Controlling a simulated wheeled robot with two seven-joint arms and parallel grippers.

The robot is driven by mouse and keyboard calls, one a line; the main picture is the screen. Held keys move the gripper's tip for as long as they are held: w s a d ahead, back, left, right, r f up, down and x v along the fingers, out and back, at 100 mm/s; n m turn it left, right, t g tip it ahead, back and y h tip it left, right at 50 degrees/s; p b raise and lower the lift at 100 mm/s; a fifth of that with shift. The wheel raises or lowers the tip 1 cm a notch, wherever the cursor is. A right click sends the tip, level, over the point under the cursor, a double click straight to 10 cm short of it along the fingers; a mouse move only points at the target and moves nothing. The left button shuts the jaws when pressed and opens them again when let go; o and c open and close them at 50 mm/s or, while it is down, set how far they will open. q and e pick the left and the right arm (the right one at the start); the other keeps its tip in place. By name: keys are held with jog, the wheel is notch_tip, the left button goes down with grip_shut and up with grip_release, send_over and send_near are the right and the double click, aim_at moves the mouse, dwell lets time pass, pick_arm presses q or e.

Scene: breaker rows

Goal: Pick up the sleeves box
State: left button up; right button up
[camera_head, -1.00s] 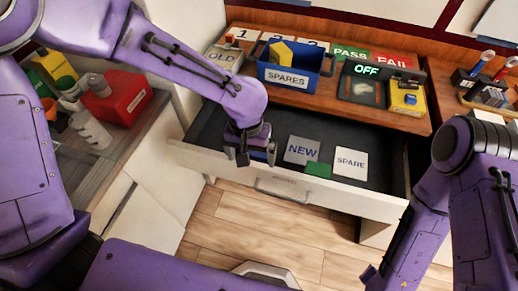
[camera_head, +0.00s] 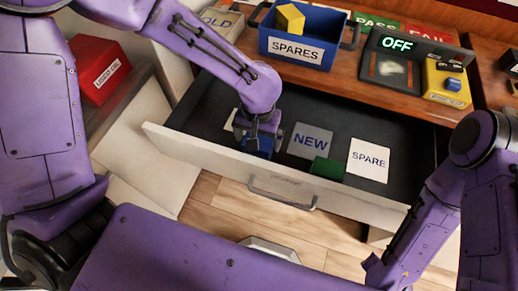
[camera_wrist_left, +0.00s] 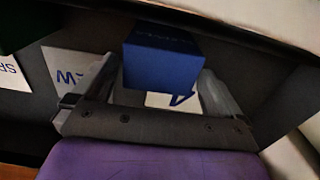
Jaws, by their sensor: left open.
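A small blue box (camera_head: 258,146), which I take for the sleeves box, lies in the open drawer (camera_head: 219,157), mostly hidden under my left gripper (camera_head: 262,138). In the left wrist view the blue box (camera_wrist_left: 162,63) shows dark lettering on its top, too dim to read. My left gripper (camera_wrist_left: 158,80) is open there, one finger on each side of the box, with no clear grip on it. My right gripper (camera_head: 378,272) is low at the right, over the floor, and its fingers are not clear.
In the drawer are a NEW card (camera_head: 310,141), a SPARE card (camera_head: 368,159) and a green block (camera_head: 327,170). The drawer's front wall stands close to my left gripper. On the counter above are the blue SPARES bin (camera_head: 297,53) and a yellow device (camera_head: 447,82).

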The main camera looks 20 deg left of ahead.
pick_arm(q)
jog(key=f, duration=0.5)
jog(key=shift+s+f, duration=0.35)
jog(key=shift+s, duration=0.05)
jog(key=shift+r, duration=0.1)
jog(key=c, duration=1)
jog(key=shift+c, duration=0.5)
jog(key=shift+r, duration=0.1)
